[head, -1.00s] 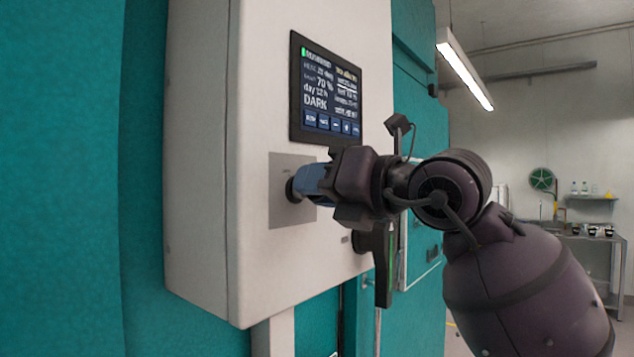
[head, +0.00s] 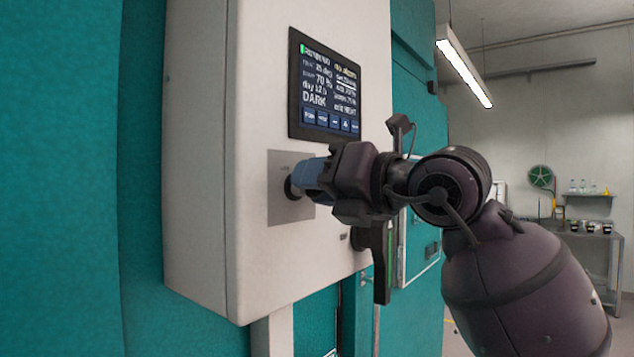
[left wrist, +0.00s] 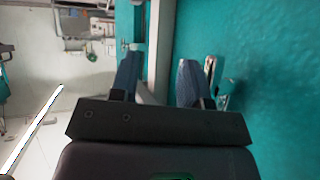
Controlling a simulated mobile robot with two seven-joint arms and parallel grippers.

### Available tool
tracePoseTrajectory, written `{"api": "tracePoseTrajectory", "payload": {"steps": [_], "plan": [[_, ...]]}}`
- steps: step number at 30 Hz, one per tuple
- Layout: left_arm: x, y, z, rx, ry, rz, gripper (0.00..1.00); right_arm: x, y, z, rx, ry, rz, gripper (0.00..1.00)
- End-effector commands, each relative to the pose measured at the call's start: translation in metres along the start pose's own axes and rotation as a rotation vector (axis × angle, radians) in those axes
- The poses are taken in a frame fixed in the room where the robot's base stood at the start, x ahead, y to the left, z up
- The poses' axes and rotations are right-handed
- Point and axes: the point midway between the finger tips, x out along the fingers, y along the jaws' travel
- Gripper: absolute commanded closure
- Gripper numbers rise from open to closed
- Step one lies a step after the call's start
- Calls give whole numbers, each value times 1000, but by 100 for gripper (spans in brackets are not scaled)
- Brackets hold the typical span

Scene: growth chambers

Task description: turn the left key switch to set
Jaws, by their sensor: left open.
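The left key switch (head: 289,188) shows as a dark round collar on a grey plate (head: 284,212) on the front of the pale control box. My right gripper (head: 304,184) is at the switch, its blue fingers pointing left at the collar. The fingers hide the key and its pointer, and the gap between them does not show. My left gripper (left wrist: 158,78) shows only in the left wrist view, open and empty, its two blue fingers well apart, away from the switch.
The control box (head: 200,150) carries a lit screen (head: 328,85) above the switch, reading DARK. A dark fitting (head: 361,238) sits lower right, partly behind my right arm. Teal chamber walls (head: 70,180) flank the box. A bench (head: 590,238) stands far right.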

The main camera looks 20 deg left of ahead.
Motion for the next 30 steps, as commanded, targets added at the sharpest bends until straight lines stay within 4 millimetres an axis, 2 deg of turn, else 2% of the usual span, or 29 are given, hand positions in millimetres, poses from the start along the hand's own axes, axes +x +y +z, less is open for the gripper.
{"api": "tracePoseTrajectory", "payload": {"steps": [5, 18, 24, 30], "plan": [[2, 0, 3, 1, 0, 0, 57, -15, -1, 0, -1, -3, -1, 67], [11, 2, 11, 2, 2, 3, 57, -89, -1, 0, 0, -2, -2, 67], [12, 2, 13, 2, 1, 3, 57, -105, -1, 0, 0, -2, 0, 67], [11, 2, 13, 2, 0, 3, 57, -108, 0, 0, 0, 0, 0, 67]]}}
